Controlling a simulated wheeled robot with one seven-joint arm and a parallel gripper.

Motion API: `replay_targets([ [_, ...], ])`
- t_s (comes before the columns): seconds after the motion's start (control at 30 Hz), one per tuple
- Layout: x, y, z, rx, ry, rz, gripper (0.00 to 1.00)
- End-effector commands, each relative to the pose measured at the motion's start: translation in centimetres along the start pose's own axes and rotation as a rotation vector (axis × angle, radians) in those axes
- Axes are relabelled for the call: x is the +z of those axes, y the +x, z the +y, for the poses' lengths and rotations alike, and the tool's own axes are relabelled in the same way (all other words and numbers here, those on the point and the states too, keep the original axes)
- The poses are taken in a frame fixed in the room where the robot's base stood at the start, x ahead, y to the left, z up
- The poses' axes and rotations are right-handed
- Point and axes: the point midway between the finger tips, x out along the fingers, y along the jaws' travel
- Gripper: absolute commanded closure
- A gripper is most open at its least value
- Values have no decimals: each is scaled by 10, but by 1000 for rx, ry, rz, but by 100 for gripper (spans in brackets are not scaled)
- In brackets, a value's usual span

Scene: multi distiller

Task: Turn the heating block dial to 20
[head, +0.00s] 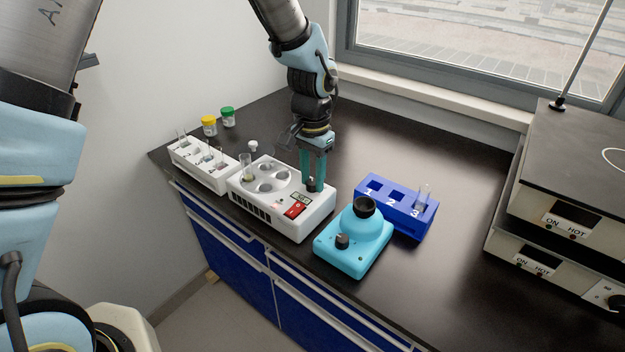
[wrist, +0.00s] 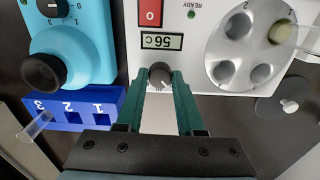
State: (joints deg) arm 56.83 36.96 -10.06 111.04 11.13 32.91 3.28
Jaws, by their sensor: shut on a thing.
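The white heating block (head: 279,222) stands on the dark bench, with round wells on the left, a red switch and a small display. Its black dial (wrist: 159,75) is at the top end of my gripper (wrist: 161,84) in the wrist view. The green fingers are shut on the dial, one on each side. In the head view my gripper (head: 314,178) points straight down onto the dial (head: 312,187). The display (wrist: 162,41) seems to read 56 C. A white pointer mark shows on the dial, but its exact setting is too small to read.
A turquoise mixer (head: 354,243) and a blue tube rack (head: 397,207) stand close on the right. A white tube rack (head: 203,165) stands on the left. Yellow (head: 209,126) and green-capped jars are behind it. Stacked hot plates (head: 569,216) stand far right. Bench behind is clear.

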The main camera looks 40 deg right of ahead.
Motion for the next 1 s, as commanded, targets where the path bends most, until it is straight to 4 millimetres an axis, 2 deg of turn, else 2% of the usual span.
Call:
replay_targets([
  [0.67, 0, 0, 0, 0, -56, 0, 100],
  [0.7, 0, 0, 0, 0, -56, 0, 59],
  [0.93, 0, 0, 0, 0, -55, 0, 33],
  [1.0, 0, 0, 0, 0, -55, 0, 33],
])
